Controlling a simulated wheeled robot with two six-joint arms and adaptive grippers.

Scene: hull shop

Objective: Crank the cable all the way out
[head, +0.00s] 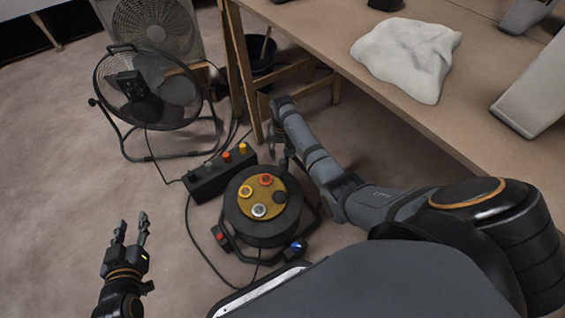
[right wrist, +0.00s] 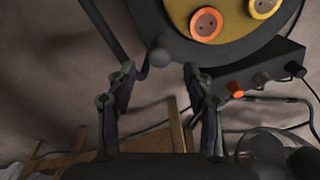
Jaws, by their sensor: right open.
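The cable reel (head: 262,225) is a black drum in a tubular frame on the floor, with a yellow disc of coloured sockets on top. It also shows in the right wrist view (right wrist: 190,45). A dark rounded knob (right wrist: 160,56), apparently the crank handle, stands at the drum's rim. My right gripper (head: 284,160) is beside the reel's far side, partly hidden by my arm. In the right wrist view its fingers (right wrist: 160,85) are apart, with the knob just beyond the fingertips and nothing between them. My left gripper (head: 132,228) is open and empty, left of the reel.
A black socket box (head: 219,174) with coloured knobs lies close behind the reel. Black cable (head: 195,240) curves on the floor left of it. A round fan (head: 150,90) stands further back. A wooden bench (head: 330,50) with a white cloth (head: 408,55) is at right. Left floor is clear.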

